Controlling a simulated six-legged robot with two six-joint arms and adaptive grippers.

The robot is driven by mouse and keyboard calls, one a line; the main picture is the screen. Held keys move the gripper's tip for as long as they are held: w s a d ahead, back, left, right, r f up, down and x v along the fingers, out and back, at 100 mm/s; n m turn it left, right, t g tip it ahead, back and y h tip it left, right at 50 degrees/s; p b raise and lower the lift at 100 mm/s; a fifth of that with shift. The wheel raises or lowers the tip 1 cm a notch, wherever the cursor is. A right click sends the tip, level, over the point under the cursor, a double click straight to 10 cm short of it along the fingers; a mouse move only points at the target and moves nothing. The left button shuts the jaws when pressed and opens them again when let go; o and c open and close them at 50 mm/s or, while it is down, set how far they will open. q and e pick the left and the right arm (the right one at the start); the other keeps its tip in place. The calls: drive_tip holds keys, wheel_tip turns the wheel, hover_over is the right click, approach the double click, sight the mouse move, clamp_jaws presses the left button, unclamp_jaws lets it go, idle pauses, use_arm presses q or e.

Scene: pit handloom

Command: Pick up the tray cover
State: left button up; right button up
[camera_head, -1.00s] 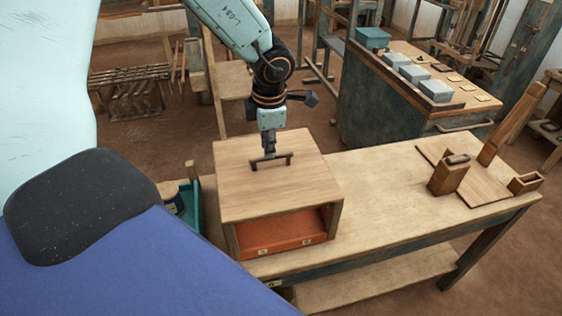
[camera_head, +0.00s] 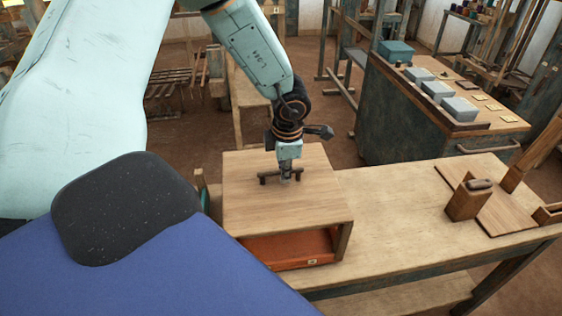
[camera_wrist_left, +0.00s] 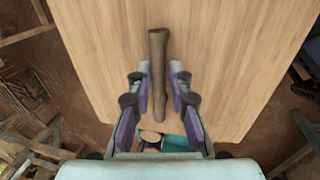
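The tray cover (camera_head: 255,208) is a pale wooden box-like lid with a dark bar handle (camera_head: 267,179) on top. It sits on the workbench, over an orange tray (camera_head: 290,248) that shows at its open front. My left gripper (camera_head: 286,179) is at the middle of the handle, pointing down. In the left wrist view, the handle (camera_wrist_left: 158,70) runs between the two purple-padded fingers (camera_wrist_left: 159,95), with gaps beside it, so the gripper is open around it. The cover's top (camera_wrist_left: 215,60) lies below. My right gripper is not in view.
The bench top (camera_head: 400,220) is clear right of the cover. Farther right are a wooden block (camera_head: 467,201) and a thin board (camera_head: 505,210). A cabinet with grey blocks (camera_head: 438,91) stands behind. A teal item (camera_head: 205,197) is close left of the cover.

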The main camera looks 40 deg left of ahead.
use_arm(q)
drive_tip(key=shift+w+a+f, duration=0.1)
drive_tip(key=shift+a+f, duration=0.05)
drive_tip(key=shift+f, duration=0.4)
drive_tip(key=shift+r, duration=0.1)
drive_tip(key=shift+c, duration=0.5)
clamp_jaws()
drive_tip(key=shift+w, duration=0.1)
